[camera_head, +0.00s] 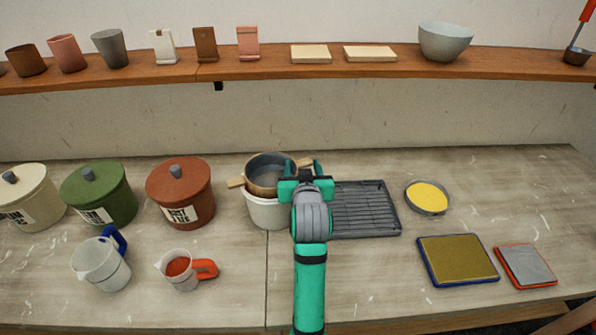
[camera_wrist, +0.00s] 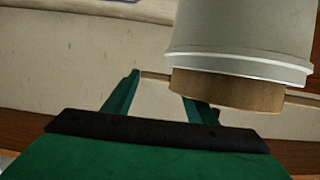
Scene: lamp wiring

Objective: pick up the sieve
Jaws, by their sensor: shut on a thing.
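The sieve (camera_head: 262,189) has a round tan wooden rim, a grey inside and wooden handles on its left and right. It sits at the top of a white pot (camera_head: 267,212) in the middle of the table. I cannot tell whether it still touches the pot. My gripper (camera_head: 304,168) is at the sieve's right handle, shut on it. In the wrist view the picture looks upside down. The sieve's rim (camera_wrist: 228,91) shows there below the pale pot (camera_wrist: 240,45), with the thin handle between my green fingers (camera_wrist: 164,88).
A dark wire rack (camera_head: 366,210) lies right of the pot. A red-brown canister (camera_head: 180,193) stands to its left. A measuring cup (camera_head: 182,272) with red contents and a jug (camera_head: 102,262) stand front left. A yellow-filled dish (camera_head: 428,197) is right. A shelf (camera_head: 285,67) runs behind.

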